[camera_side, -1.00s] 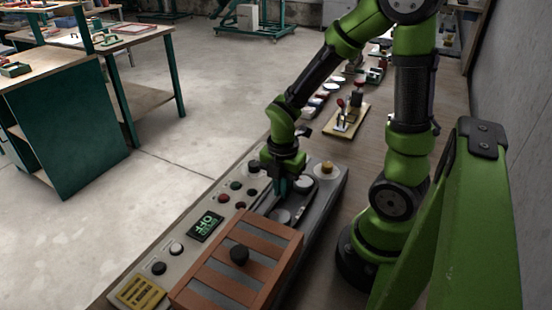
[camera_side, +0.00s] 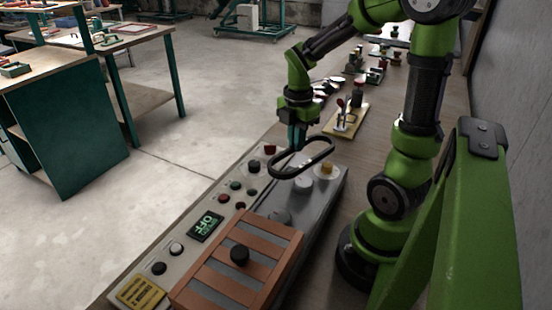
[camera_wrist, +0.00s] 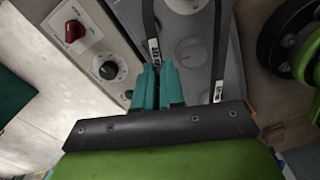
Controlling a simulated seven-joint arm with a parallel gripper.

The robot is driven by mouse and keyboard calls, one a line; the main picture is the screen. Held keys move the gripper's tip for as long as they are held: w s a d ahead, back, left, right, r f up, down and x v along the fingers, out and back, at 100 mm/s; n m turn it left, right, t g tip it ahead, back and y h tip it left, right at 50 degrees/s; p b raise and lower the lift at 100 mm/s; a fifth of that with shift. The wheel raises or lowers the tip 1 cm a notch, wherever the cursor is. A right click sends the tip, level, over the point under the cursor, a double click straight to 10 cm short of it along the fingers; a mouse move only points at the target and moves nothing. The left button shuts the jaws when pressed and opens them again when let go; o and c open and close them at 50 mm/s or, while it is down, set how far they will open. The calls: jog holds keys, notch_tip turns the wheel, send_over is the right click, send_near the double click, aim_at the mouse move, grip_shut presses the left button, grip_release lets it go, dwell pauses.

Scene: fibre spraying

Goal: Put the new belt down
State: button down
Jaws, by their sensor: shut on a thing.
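A black belt (camera_side: 318,167), a closed loop, hangs in the air above the grey machine bed in the side view. My gripper (camera_side: 294,141) is shut on the belt's left part. The belt is apart from the bed and tilted, with its right end higher. In the wrist view my gripper's teal fingers (camera_wrist: 158,86) are together on one strand of the belt (camera_wrist: 149,20). The other strand (camera_wrist: 219,50) runs to the right, and both carry white labels.
A slatted wooden cover (camera_side: 225,281) with a black knob stands at the front of the bed.

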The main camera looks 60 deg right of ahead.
jog(key=s+d+f+m, duration=0.1)
jog(key=d+f+m, duration=0.15)
jog(key=d, duration=0.85)
jog(key=s+d+f+m, duration=0.1)
jog(key=d+m, duration=0.2)
jog(key=d, duration=0.9)
notch_tip(320, 180, down, 9)
jog(key=shift+a+f, duration=0.1)
jog(key=shift+a, duration=0.05)
jog(key=shift+f, duration=0.15)
jog(key=c, duration=1.2)
grip_release()
jog(key=shift+c, duration=0.2)
